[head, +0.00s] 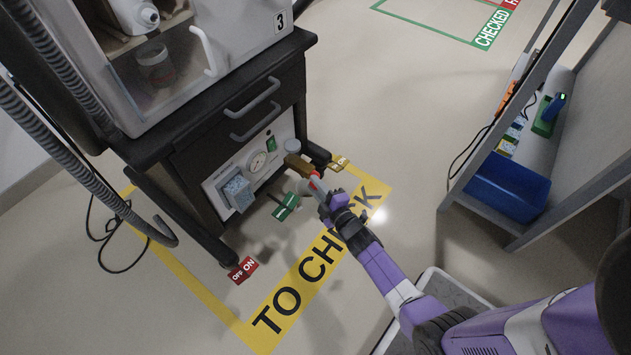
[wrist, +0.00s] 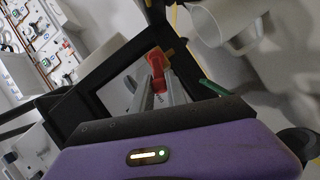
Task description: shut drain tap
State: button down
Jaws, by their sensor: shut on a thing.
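The drain tap shows as a brass body (head: 298,163) with a red handle (head: 314,175) at the lower right of the ventilator's front panel in the head view. My gripper (head: 317,182) reaches it from the lower right. In the wrist view the red handle (wrist: 156,64) sits between the two grey fingertips of my gripper (wrist: 158,88), which are shut on it. A bit of brass shows just behind the handle. The handle's exact angle to the tap body is hard to tell, as the fingers cover part of it.
The ventilator cart (head: 192,150) marked 3 has a gauge (head: 257,161) and a grey block (head: 238,192) on its panel. A green tag (head: 286,207) and a red ON/OFF tag (head: 242,270) are low in front. A shelf with a blue bin (head: 508,187) stands right; floor between is clear.

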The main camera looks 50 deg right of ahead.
jog(key=r+m+p, duration=0.1)
jog(key=p, duration=0.1)
jog(key=r+m+p, duration=0.1)
jog(key=p, duration=0.1)
jog(key=shift+d+g+y, duration=0.3)
jog(key=shift+g+y, duration=0.1)
jog(key=shift+w+d+r+m+g+y+p, duration=0.1)
jog(key=shift+d+m+g+y+p, duration=0.1)
jog(key=shift+d+m+y+p, duration=0.7)
jog(key=shift+s+d+r+m+g+y+p, duration=0.15)
jog(key=shift+m+y+p, duration=0.5)
jog(key=shift+m+p, duration=0.7)
jog(key=shift+w+d+r+m+g+y+p, duration=0.2)
jog(key=shift+d+m+y+p, duration=0.5)
jog(key=shift+m, duration=0.65)
jog(key=shift+f+y, duration=0.15)
jog(key=shift+y, duration=0.2)
jog(key=c, duration=1.3)
grip_release()
